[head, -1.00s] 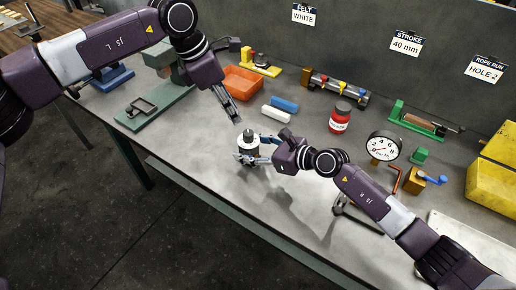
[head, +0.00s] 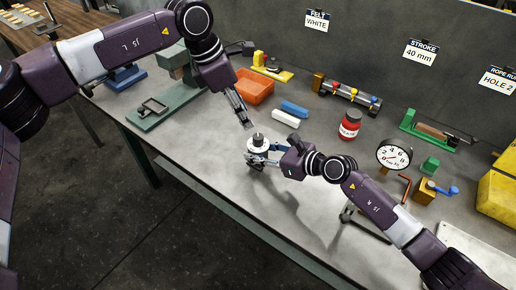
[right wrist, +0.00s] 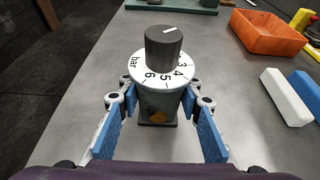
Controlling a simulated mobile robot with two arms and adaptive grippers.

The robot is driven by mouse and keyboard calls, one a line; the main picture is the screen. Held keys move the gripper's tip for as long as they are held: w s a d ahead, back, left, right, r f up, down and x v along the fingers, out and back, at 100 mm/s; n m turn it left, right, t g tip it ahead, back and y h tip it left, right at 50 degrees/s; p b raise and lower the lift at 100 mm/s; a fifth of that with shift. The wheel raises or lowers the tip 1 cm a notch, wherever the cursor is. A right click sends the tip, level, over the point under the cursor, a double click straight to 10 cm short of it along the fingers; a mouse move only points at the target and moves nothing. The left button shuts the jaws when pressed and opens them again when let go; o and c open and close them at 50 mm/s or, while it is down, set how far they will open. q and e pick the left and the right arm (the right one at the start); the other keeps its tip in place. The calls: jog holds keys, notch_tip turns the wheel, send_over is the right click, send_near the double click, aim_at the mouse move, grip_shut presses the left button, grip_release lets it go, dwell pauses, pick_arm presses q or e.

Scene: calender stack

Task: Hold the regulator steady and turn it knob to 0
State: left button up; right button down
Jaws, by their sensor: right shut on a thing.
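The regulator (right wrist: 158,102) stands upright on the bench. It has a grey knob (right wrist: 164,48) with a white line on its top, above a white dial ring (right wrist: 150,76) reading "bar" and numbers including 3, 4, 5 and 6. It also shows in the head view (head: 258,143), near the bench middle. My right gripper (right wrist: 157,125) is shut on the regulator body, with blue pads on either side. My left gripper (head: 248,127) points down just above and left of the knob, apparently apart from it. Its finger opening is too small to judge.
A round gauge (head: 394,155) stands to the right. A white block (head: 286,118), a blue block (head: 294,108) and an orange bin (head: 253,87) lie behind the regulator. A red jar (head: 349,126) stands behind right. The bench in front of the regulator is clear.

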aim_at(258, 136)
pick_arm(q)
jog(key=w+d+r+m+g+y, duration=0.15)
jog(key=d+m+y, duration=0.25)
jog(key=m, duration=1.4)
notch_tip(258, 136, down, 11)
jog(key=shift+s+f, duration=0.1)
jog(key=shift+s, duration=0.05)
jog(key=shift+c, duration=0.6)
jog(key=shift+n, duration=0.3)
grip_shut()
